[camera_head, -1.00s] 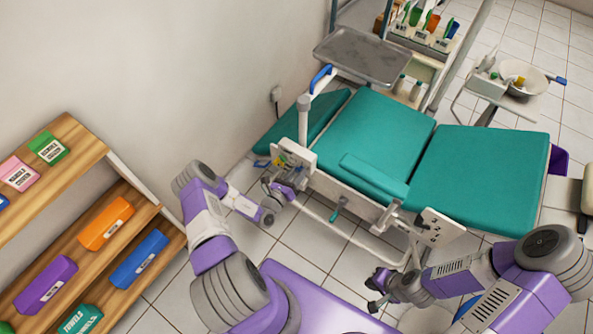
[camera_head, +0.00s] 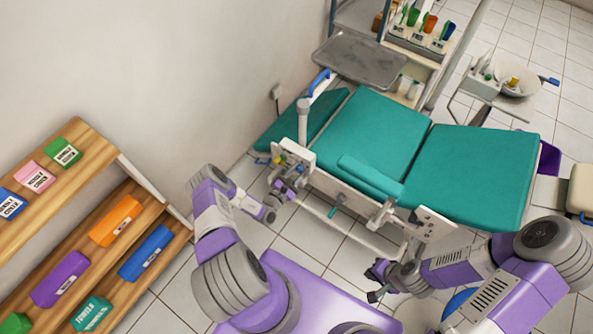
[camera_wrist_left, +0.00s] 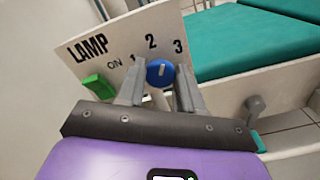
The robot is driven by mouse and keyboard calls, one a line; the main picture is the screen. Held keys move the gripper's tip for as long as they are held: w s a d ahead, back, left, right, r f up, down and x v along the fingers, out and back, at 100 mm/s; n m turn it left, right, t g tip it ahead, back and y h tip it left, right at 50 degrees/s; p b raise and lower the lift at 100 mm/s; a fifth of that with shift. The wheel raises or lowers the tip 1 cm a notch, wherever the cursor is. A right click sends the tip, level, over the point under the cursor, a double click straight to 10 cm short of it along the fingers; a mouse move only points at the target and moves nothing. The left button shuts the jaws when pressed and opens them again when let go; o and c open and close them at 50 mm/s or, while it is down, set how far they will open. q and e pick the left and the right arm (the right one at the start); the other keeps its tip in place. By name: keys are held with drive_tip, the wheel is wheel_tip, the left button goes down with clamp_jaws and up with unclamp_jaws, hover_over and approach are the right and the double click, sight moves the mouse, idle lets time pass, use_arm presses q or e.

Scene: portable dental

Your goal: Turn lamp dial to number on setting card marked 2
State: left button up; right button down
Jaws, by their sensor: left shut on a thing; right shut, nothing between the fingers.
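In the left wrist view a white panel (camera_wrist_left: 92,62) reads LAMP, with ON and the numbers 1, 2 and 3 on it. A blue round lamp dial (camera_wrist_left: 160,73) sits below the 2, and its short white mark points roughly upward, toward the 2. My left gripper (camera_wrist_left: 160,90) is shut on the dial, one finger on each side. In the head view my left gripper (camera_head: 284,185) is at the panel beside the chair; the dial is too small to tell there. My right gripper (camera_head: 373,282) is shut and empty, low near the chair's front. I cannot make out a setting card.
A green switch (camera_wrist_left: 98,86) is left of the dial. The teal dental chair (camera_head: 365,135) fills the middle. A metal tray (camera_head: 358,62) stands behind it. A wooden shelf (camera_head: 100,155) with labelled boxes is at the left. Tiled floor (camera_head: 300,232) lies clear beside the chair.

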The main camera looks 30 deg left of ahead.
use_arm(q)
drive_tip(key=m+p, duration=0.2)
drive_tip(key=m, duration=0.3)
drive_tip(key=shift+m, duration=0.4)
drive_tip(key=shift+p, duration=0.3)
drive_tip(key=o, duration=1)
drive_tip(key=shift+o, duration=0.2)
drive_tip(key=shift+s, duration=0.1)
drive_tip(key=s+p, duration=0.1)
drive_tip(key=s, duration=0.6)
drive_tip(key=shift+s+a, duration=0.2)
drive_tip(key=shift+a, duration=0.1)
drive_tip(key=shift+m, duration=0.3)
